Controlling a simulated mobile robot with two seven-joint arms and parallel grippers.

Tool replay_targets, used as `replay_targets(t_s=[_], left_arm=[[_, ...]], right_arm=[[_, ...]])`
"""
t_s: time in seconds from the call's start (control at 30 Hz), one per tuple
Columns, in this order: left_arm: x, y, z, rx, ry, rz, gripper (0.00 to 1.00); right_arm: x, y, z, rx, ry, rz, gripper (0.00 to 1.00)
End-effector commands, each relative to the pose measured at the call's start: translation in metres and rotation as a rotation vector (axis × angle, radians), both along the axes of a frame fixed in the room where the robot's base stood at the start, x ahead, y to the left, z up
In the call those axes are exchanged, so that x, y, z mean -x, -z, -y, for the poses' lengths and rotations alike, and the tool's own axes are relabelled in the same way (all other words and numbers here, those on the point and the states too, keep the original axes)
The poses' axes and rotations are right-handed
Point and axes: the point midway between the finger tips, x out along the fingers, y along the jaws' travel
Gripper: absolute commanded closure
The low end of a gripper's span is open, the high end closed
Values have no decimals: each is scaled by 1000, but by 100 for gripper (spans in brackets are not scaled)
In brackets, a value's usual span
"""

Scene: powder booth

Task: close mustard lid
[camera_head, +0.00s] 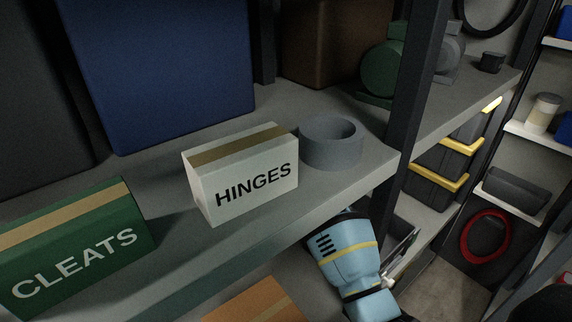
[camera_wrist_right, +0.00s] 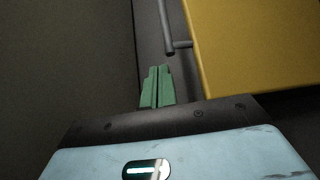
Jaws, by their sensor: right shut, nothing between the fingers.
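A flat mustard-yellow panel (camera_wrist_right: 258,45) fills the upper right of the right wrist view; it looks like the mustard lid, but only part of it shows. A grey rod (camera_wrist_right: 167,28) with a short side arm runs beside its left edge. My right gripper (camera_wrist_right: 156,70) has green fingers that are pressed together and empty. They are left of the panel's lower corner and below the rod's end in the picture; I cannot tell whether they touch anything. The mustard lid cannot be made out in the head view. My left gripper is not in view.
In the head view, a shelf (camera_head: 262,235) holds a white HINGES box (camera_head: 240,178), a green CLEATS box (camera_head: 80,250), a grey ring (camera_head: 332,150) and a blue bin (camera_head: 160,70). A dark post (camera_head: 408,85) stands right. Black cases with yellow trim (camera_head: 440,172) sit beyond it.

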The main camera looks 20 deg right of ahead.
Motion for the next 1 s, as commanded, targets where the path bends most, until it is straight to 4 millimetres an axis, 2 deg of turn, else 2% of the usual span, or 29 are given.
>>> replay_targets(t_s=[0.2,0.4,0.87,1.0], left_arm=[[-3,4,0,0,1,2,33],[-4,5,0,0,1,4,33],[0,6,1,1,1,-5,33],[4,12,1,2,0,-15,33]], right_arm=[[-26,2,15,0,0,-1,100],[-37,2,22,-1,0,-1,100],[-39,1,24,-1,0,2,100],[-39,6,32,-6,2,14,100]])
